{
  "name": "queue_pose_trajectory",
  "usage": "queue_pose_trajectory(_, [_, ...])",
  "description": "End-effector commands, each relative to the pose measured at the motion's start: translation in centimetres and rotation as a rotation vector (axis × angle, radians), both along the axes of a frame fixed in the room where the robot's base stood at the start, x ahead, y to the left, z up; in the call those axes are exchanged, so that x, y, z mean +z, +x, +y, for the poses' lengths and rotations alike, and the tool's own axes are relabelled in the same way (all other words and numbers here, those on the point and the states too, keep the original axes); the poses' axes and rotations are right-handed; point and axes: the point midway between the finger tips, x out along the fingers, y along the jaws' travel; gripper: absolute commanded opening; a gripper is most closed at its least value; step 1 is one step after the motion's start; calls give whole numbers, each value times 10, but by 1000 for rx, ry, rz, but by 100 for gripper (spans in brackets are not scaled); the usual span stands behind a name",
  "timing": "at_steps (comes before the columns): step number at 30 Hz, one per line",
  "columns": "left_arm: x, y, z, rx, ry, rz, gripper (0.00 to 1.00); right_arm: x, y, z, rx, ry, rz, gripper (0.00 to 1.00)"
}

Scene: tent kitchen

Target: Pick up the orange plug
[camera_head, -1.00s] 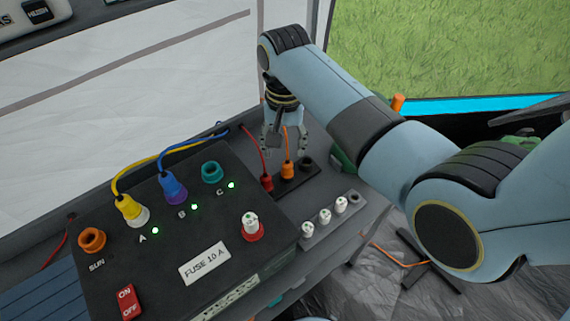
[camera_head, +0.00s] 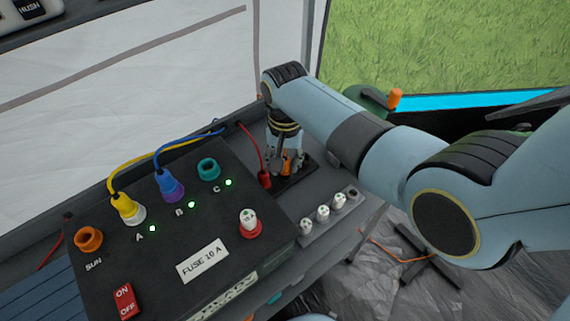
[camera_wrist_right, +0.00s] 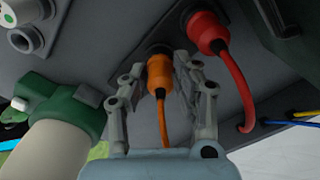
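The orange plug (camera_head: 287,168) stands in a small black socket strip (camera_head: 306,166), with an orange cable from its top. In the right wrist view the plug (camera_wrist_right: 159,74) is seated in its socket. My right gripper (camera_head: 286,167) is down around the plug. In the wrist view its two fingers (camera_wrist_right: 160,85) stand on either side of the plug, with narrow gaps and no clear grip. In the head view the fingers partly hide the plug. My left gripper is not in view.
A red plug (camera_head: 265,180) with a red cable stands right beside the orange one. The black fuse box (camera_head: 185,235) with yellow and blue plugs is to the left. A grey strip with several white fuses (camera_head: 323,212) lies in front.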

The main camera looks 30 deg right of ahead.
Motion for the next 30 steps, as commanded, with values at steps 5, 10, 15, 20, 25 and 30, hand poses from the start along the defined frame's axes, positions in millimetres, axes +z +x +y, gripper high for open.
queue_pose_trajectory(5, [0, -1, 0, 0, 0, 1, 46, 0, 0, 0, 0, 0, 0, 4])
queue_pose_trajectory(10, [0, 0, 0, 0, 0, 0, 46, 0, 0, 0, 0, 0, 0, 0])
queue_pose_trajectory(15, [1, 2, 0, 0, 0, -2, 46, 2, 0, 0, 0, 0, 0, 0])
queue_pose_trajectory(20, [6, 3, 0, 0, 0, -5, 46, 24, 1, 0, 0, 0, -3, 0])
queue_pose_trajectory(25, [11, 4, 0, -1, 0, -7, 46, 62, 1, 0, 0, 1, -4, 0])
queue_pose_trajectory(30, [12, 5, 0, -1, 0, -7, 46, 89, 1, 0, 1, 0, -1, 0])
